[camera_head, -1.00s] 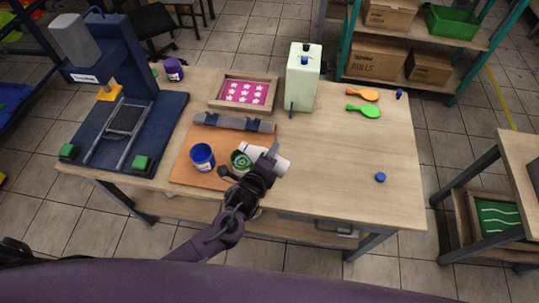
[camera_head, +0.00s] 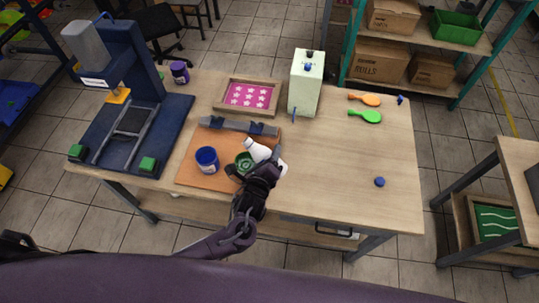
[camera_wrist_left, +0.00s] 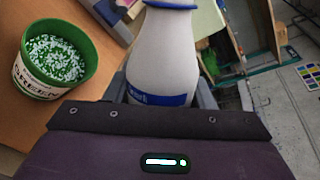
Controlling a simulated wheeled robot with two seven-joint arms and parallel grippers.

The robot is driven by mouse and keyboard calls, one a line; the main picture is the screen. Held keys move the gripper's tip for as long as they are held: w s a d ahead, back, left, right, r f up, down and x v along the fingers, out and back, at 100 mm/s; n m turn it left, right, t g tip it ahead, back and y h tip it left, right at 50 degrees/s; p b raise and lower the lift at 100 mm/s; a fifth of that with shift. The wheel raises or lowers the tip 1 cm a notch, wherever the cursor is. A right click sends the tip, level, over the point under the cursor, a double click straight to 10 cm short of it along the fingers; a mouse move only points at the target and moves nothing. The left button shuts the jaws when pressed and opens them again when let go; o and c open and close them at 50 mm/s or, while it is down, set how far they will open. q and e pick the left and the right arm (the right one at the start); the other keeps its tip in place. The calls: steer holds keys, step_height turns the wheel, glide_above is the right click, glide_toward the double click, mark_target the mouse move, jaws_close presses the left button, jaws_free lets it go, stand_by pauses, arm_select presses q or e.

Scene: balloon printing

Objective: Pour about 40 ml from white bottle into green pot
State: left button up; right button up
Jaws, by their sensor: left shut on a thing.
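My left gripper (camera_head: 262,172) is shut on the white bottle (camera_head: 257,150), above the right part of the orange-brown mat. The bottle looks tilted, its upper end toward the back left, partly hidden by the gripper. In the left wrist view the bottle (camera_wrist_left: 160,55) has a blue band low on its body and a blue ring at its neck; its mouth is cut off. The green pot (camera_head: 243,159) stands just left of the gripper. In the left wrist view the green pot (camera_wrist_left: 28,83) holds green and white bits. No stream shows. My right gripper is not in view.
A blue pot (camera_head: 207,160) stands left of the green pot on the mat (camera_head: 190,180). A grey squeegee-like bar (camera_head: 222,124) lies behind, then a framed pink star screen (camera_head: 250,95). A press (camera_head: 135,120) fills the table's left. The table's right part is mostly clear.

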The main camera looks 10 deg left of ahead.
mark_target(254, 146)
arm_select(q)
steer(key=shift+w+a+r+m+y+p, duration=0.15)
steer(key=shift+a+r+m+y+p, duration=0.15)
steer(key=shift+r+m+p, duration=0.1)
steer(key=shift+a+m+t, duration=0.25)
steer(key=shift+m+t, duration=0.05)
steer(key=shift+m, duration=0.2)
steer(key=shift+w+a+m, duration=0.15)
steer(key=shift+a+m, duration=0.1)
steer(key=shift+m, duration=0.05)
steer(key=a+m, duration=0.1)
steer(key=a+m+t+y+p, duration=0.1)
steer(key=shift+w+r+m, duration=0.1)
steer(key=shift+w+m, duration=0.2)
steer(key=shift+m, duration=0.1)
steer(key=shift+w+a+r+m+t+p, duration=0.2)
steer(key=shift+a+r+m+t+p, duration=0.15)
steer(key=shift+a+r+m+t, duration=0.25)
steer(key=shift+w+a+r+m, duration=0.15)
steer(key=shift+a+m, duration=0.2)
steer(key=shift+m, duration=0.2)
steer(key=shift+w+a+r+m, duration=0.1)
steer(key=shift+a+m, duration=0.2)
steer(key=shift+m, duration=0.25)
